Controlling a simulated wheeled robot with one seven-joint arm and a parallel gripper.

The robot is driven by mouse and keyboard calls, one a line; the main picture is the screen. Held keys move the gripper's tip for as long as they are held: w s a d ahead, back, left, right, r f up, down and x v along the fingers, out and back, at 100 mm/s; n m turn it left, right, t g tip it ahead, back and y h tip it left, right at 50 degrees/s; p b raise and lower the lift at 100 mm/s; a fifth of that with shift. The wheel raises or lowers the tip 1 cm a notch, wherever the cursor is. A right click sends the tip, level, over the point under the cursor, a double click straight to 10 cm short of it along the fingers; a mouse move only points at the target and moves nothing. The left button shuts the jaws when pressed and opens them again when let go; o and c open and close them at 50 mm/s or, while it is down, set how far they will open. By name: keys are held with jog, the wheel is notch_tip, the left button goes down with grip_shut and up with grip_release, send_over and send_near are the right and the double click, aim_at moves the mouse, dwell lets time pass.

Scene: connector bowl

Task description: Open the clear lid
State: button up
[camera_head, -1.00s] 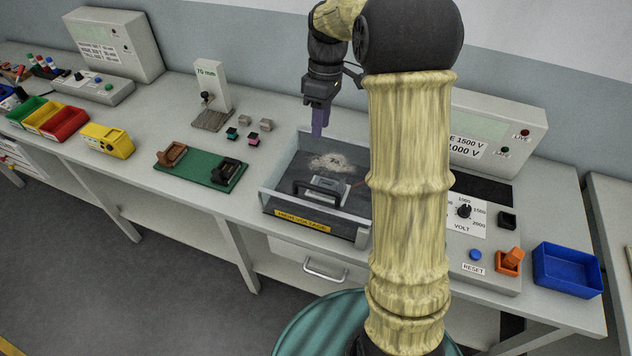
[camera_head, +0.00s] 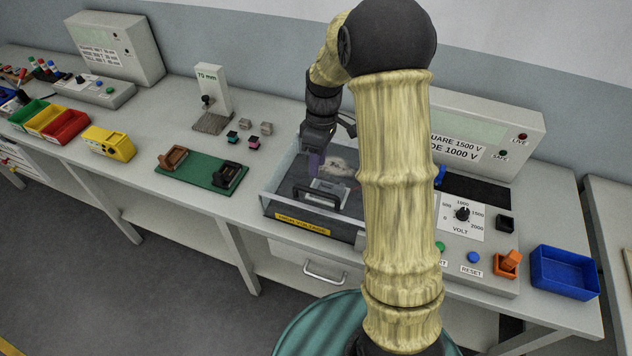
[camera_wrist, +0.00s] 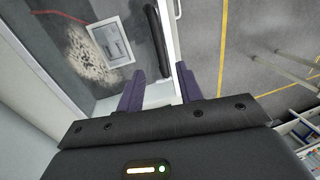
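The clear lid (camera_head: 285,178) lies flat and shut over a grey-framed box with a yellow "HIGH VOLTAGE" label (camera_head: 303,224). A black bar handle (camera_head: 335,199) is on the lid near its front edge; in the wrist view the handle (camera_wrist: 156,42) runs along the white box edge. My gripper (camera_head: 314,169) has purple fingers pointing down, low over the lid just behind the handle. In the wrist view my gripper (camera_wrist: 159,84) is open and empty, with the handle ahead of the gap. Whether the fingers touch the lid cannot be told.
A grey block (camera_head: 327,188) and a scorched patch (camera_wrist: 92,58) show through the lid. A control panel (camera_head: 480,255) stands to the right, partly behind my arm. A green board (camera_head: 202,179) with two connectors lies left. A blue bin (camera_head: 566,271) sits at far right.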

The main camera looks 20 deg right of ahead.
aim_at(315, 190)
jog(key=f, duration=0.2)
jog(key=s+f, duration=0.1)
jog(key=f, duration=0.2)
jog(key=a+f+p, duration=0.1)
jog(key=f, duration=0.1)
jog(key=shift+s+f, duration=0.15)
jog(key=shift+f, duration=0.15)
grip_shut()
